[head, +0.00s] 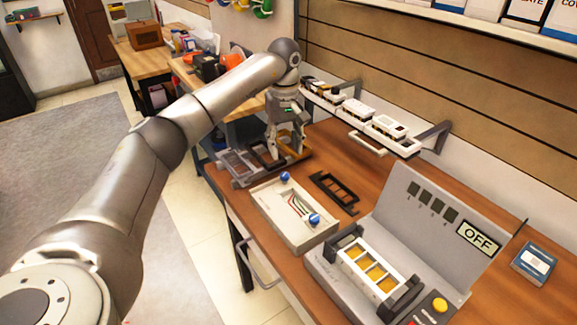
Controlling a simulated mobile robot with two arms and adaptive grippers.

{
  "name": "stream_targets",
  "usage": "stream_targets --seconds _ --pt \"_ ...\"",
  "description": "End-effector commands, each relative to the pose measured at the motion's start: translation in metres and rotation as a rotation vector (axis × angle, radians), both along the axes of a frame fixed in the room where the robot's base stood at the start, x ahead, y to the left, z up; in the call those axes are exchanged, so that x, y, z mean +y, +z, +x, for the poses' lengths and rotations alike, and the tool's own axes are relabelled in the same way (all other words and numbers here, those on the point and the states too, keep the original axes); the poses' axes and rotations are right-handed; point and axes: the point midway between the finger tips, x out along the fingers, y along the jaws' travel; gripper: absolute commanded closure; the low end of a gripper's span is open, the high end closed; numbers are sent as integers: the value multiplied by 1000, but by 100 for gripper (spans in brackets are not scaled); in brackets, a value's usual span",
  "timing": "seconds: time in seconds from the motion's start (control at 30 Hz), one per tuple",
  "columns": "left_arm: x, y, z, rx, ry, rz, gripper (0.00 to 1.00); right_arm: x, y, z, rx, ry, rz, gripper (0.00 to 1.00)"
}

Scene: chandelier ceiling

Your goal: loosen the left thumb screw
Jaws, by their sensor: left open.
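A pale open box (268,207) with wires inside sits on the wooden bench. It bears two blue thumb screws: the upper-left one (285,176) at its far edge and the lower-right one (314,220) at its near right side. My left gripper (287,152) is open and points down, beyond the box and just above the upper-left screw in the picture. It is over a tray area with dark frames (240,167), apart from the screw. Whether the gripper touches anything there is hard to tell. My right gripper is not in view.
A dark slotted frame (334,190) lies right of the box. A grey test station (440,240) with an OFF sign and a yellow button (440,305) stands at the front right. A wall shelf (362,122) holds several white modules. A blue box (534,262) lies far right.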

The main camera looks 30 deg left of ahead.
Motion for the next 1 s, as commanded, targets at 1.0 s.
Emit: stream_targets --seconds 1.0 --pt "0 -87 0 0 1 0 73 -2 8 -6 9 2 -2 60"
